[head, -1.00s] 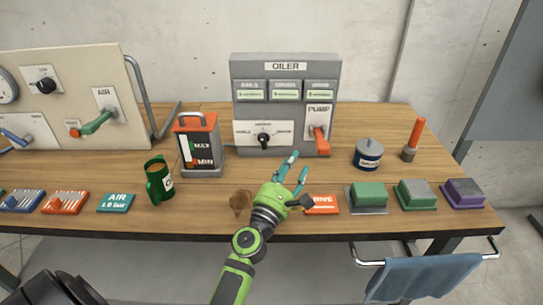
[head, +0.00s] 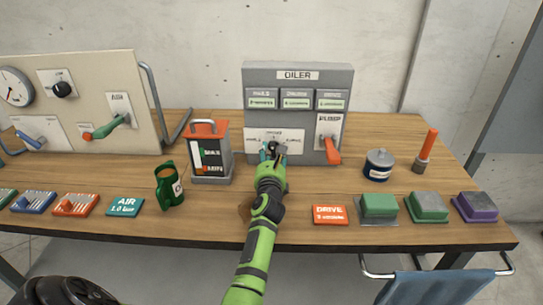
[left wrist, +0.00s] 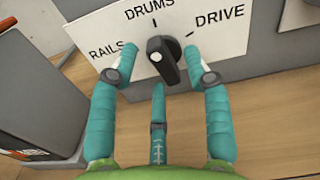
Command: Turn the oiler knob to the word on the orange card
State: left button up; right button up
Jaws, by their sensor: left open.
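The grey oiler (head: 297,105) stands at the back of the table. Its black knob (left wrist: 163,60) sits on a white plate (left wrist: 110,30) reading RAILS, DRUMS and DRIVE from left to right. The knob's long grip runs nearly up and down in the left wrist view; I cannot tell for sure which word it points to. My left gripper (left wrist: 158,80) is open, with teal fingers on both sides of the knob and one below it. They appear apart from it. The orange card (head: 330,214) reads DRIVE, with small text under it. My right gripper is not in view.
The red pump handle (head: 332,150) is right of the knob. A teal AIR card (head: 125,206) lies left.

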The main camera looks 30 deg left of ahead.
pick_arm(q)
grip_shut()
dwell(0.4)
jog(key=m, duration=0.1)
jog(key=m+p, duration=0.2)
jog(key=m, duration=0.1)
jog(key=shift+r, duration=0.25)
jog(key=m+p, duration=0.2)
jog(key=m, duration=0.1)
jog(key=shift+w+m, duration=0.1)
jog(key=shift+m, duration=0.2)
jog(key=m+p, duration=0.2)
jog(key=m, duration=0.3)
jog(key=shift+d, duration=0.1)
jog(key=shift+w+d+m+p, duration=0.1)
jog(key=shift+m+p, duration=0.7)
jog(key=shift+m, duration=1)
